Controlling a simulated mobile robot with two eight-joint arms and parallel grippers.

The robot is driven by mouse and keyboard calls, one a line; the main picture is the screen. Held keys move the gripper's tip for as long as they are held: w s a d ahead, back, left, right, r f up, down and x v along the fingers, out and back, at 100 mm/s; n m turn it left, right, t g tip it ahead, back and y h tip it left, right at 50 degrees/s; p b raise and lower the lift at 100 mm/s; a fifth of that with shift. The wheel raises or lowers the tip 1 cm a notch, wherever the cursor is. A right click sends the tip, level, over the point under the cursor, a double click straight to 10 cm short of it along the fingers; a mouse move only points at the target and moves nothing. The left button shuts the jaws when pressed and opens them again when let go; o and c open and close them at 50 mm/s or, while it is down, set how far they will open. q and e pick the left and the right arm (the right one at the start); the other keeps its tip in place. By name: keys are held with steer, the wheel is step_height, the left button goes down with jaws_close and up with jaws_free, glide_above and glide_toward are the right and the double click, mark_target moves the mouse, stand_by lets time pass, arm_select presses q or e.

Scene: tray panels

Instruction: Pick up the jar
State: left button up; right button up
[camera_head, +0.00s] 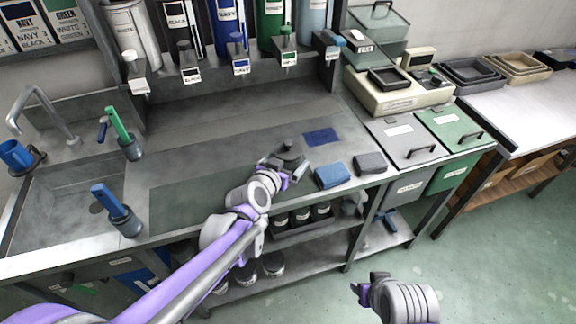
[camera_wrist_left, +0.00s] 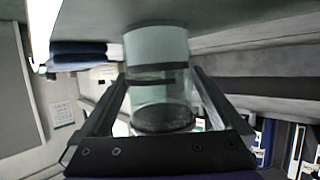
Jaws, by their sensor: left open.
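The jar (camera_wrist_left: 157,60) is clear glass with a dark lid and a dark band, seen between the fingers in the left wrist view. In the head view its dark lid (camera_head: 289,150) shows on the grey counter (camera_head: 220,160), with much of its body hidden by my gripper. My left gripper (camera_wrist_left: 158,82) is open, one finger on each side of the jar; it also shows in the head view (camera_head: 287,170). I cannot tell whether the fingers touch the glass. My right gripper (camera_head: 366,288) is low at the right, away from the counter; its jaws are unclear.
Folded blue cloth (camera_head: 332,176) and dark cloth (camera_head: 370,163) lie right of the jar near the counter's front edge. A flat blue cloth (camera_head: 322,137) lies behind. A sink (camera_head: 85,205) and blue-handled tool in a holder (camera_head: 122,218) are at left. A scale (camera_head: 385,90) stands at right.

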arm_select(q)
steer(key=c, duration=1.6)
steer(key=shift+r, duration=0.1)
